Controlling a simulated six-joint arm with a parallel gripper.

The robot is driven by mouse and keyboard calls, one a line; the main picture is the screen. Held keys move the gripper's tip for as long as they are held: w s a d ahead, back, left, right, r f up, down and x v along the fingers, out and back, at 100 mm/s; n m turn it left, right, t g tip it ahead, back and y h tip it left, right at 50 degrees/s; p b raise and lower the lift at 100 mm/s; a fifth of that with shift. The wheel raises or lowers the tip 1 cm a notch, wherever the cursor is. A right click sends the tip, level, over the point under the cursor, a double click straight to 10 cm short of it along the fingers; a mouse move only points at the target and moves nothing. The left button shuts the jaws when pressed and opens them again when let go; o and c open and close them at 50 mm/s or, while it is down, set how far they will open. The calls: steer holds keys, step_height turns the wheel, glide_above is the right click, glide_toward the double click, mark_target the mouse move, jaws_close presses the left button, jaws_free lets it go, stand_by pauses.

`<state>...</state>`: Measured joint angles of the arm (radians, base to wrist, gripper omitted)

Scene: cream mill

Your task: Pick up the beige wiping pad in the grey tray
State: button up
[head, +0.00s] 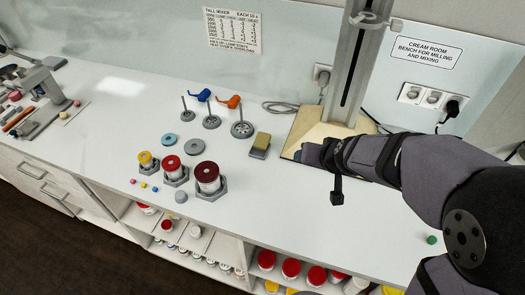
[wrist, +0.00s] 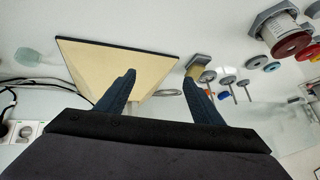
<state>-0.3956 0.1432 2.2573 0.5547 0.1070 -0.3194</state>
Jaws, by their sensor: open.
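The beige wiping pad (head: 262,139) sits in a small grey tray (head: 257,154) on the white bench, left of the tall stand's wooden base. In the wrist view the pad (wrist: 208,76) and the tray (wrist: 199,59) show close to the right finger, which partly covers them. My gripper (wrist: 160,78) is open with nothing between its fingers. In the head view my gripper (head: 299,155) is to the right of the pad, over the wooden base, apart from the pad. Its fingers are hard to make out there.
The wooden base (head: 318,133) carries a tall column (head: 350,60). Three lidded jars in grey holders, such as the dark red one (head: 207,178), stand front left.

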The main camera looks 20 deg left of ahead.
steer(key=w+a+f+t+b, duration=0.2)
steer(key=w+a+b, duration=0.1)
steer(key=a, duration=0.4)
steer(key=w+a+f+t+b, duration=0.2)
steer(key=w+a+t+b, duration=0.1)
steer(key=a, duration=0.4)
steer(key=m+t+h+b, duration=0.2)
steer(key=h+b, duration=0.1)
steer(key=b, duration=0.2)
glide_toward(262, 140)
steer(key=shift+s+a+r, duration=0.1)
steer(key=shift+s+r, duration=0.7)
steer(key=shift+s, duration=0.15)
steer(key=shift+s+f, duration=0.1)
steer(key=shift+s, duration=0.1)
steer(key=p+x, duration=0.1)
steer(key=x, duration=0.5)
steer(key=shift+w, duration=0.1)
steer(key=shift+w+f, duration=0.2)
steer(key=shift+w, duration=0.1)
steer(key=shift+w, duration=0.1)
steer(key=shift+p+x, duration=0.8)
steer(key=shift+x, duration=1.7)
steer(key=shift+f, duration=0.15)
